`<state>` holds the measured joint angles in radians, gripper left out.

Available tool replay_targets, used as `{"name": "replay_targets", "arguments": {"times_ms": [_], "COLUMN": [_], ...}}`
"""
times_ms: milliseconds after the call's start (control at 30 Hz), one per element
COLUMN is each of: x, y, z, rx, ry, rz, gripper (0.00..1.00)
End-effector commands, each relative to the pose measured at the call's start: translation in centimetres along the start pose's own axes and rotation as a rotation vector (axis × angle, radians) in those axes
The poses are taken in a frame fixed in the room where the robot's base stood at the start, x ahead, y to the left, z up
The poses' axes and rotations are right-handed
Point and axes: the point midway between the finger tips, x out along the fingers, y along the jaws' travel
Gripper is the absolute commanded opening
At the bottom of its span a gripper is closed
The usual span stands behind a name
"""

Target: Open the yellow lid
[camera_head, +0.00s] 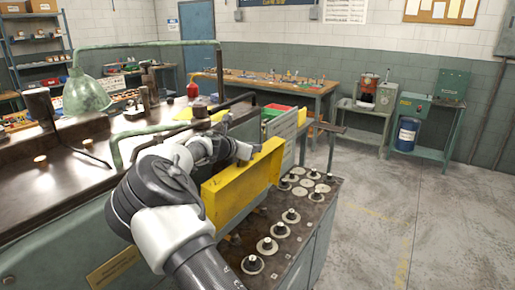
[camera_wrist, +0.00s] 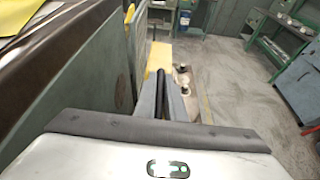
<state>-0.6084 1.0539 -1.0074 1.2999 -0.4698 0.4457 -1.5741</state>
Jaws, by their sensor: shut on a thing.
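The yellow lid (camera_head: 235,190) is a long panel at the end of the green machine, above a lower table of round discs. Its broad face is turned toward me and its upper edge slopes up to the right. My gripper (camera_head: 246,151) is at the upper edge of the lid, with my arm crossing in front of the lid's left end. In the wrist view, my gripper (camera_wrist: 164,80) has its fingers close together, and the lid (camera_wrist: 159,56) shows as a yellow strip just beyond them. The exact grip point is hidden.
The disc table (camera_head: 263,265) is below the lid. The dark machine top (camera_head: 85,165) with a green lamp (camera_head: 86,95) lies to the left. A workbench (camera_head: 300,88) and a green stand (camera_head: 425,153) are farther back. Open grey floor (camera_head: 390,225) lies to the right.

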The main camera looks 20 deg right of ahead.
Motion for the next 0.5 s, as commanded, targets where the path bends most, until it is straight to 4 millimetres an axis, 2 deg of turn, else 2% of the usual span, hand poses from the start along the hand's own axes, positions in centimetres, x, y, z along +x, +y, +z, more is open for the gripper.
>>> {"name": "replay_targets", "arguments": {"times_ms": [33,467,500], "x": [0.01,-0.08,-0.08], "y": [-0.18,-0.22,-0.23], "z": [-0.45,-0.69,-0.7], "rx": [0.003,0.002,0.002], "ry": [0.005,0.008,0.008], "rz": [-0.005,-0.007,-0.007], "gripper": [0.0,0.0,0.14]}}
